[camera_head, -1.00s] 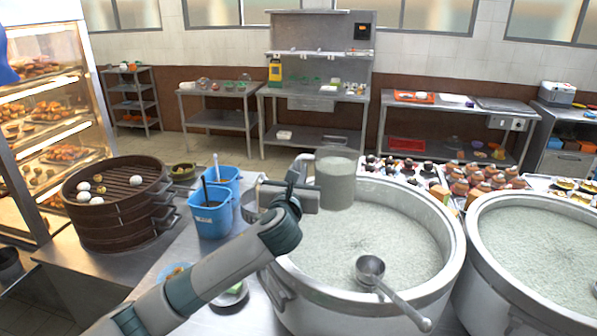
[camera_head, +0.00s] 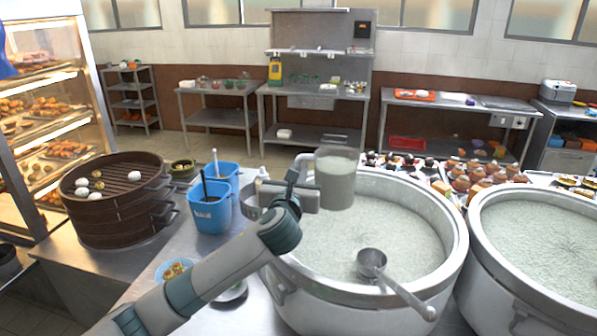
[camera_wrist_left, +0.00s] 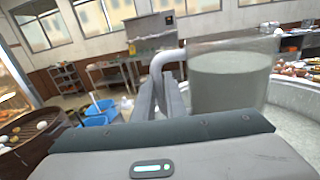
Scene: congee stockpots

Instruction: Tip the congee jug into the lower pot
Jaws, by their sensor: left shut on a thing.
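The congee jug (camera_head: 336,181) is a clear jug with grey-white congee in it. My left gripper (camera_head: 300,180) is shut on its handle and holds it upright above the far left part of the near pot. In the left wrist view the jug (camera_wrist_left: 228,80) stands to the right of my left gripper (camera_wrist_left: 165,95), with its pale handle between the fingers. The near large pot (camera_head: 452,262) is full of pale congee, and a ladle (camera_head: 371,263) rests across its front rim. A second congee pot (camera_head: 490,285) stands to the right. Which one is the lower pot is unclear. My right gripper does not show.
Blue containers (camera_head: 210,213) and a bamboo steamer with eggs (camera_head: 115,215) stand to the left. Steel tables line the back wall.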

